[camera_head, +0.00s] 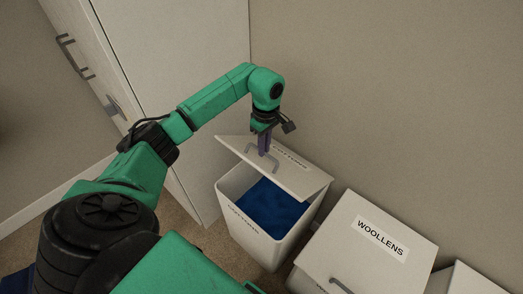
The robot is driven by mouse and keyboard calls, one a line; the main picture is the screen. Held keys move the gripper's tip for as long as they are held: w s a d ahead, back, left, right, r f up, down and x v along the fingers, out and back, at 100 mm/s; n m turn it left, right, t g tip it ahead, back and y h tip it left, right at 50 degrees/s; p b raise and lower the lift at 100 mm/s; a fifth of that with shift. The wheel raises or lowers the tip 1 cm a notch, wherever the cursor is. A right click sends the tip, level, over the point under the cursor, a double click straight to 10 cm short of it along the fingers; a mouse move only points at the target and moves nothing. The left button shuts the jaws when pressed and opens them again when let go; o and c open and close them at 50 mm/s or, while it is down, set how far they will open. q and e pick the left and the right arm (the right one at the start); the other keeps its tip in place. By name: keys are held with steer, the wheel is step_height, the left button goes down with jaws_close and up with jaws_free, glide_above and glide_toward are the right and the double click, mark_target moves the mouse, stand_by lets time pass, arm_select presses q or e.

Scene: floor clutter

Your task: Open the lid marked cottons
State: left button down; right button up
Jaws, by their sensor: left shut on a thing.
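The bin marked cottons (238,210) is a white box standing on the floor against the wall, with blue cloth (272,209) inside. Its lid (308,180), with a partly covered label, is raised and tilted up at the near left, so the opening shows beneath it. My left gripper (265,150) points down over the lid and is shut on the lid's grey handle (262,157). The fingers hide part of the label. My right gripper is not in view.
A white bin labelled WOOLLENS (382,238) stands to the right with its lid down and a grey handle (341,286) at its front. Another white bin (468,281) shows at the lower right. A tall cabinet (165,70) stands at the left, close to my left arm.

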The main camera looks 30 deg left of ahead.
arm_select(q)
steer(key=w+d+r+p, duration=0.1)
steer(key=w+r, duration=0.5)
steer(key=w, duration=0.3)
steer(key=shift+w+d+r, duration=0.2)
steer(key=shift+w, duration=0.15)
steer(key=c, duration=0.9)
jaws_free()
steer(key=shift+f, duration=0.1)
step_height(320, 180, up, 14)
steer(key=shift+w+r+p, duration=0.2)
steer(key=shift+w+p, duration=0.1)
steer(key=shift+w, duration=0.15)
steer(key=shift+w+d+f, duration=0.1)
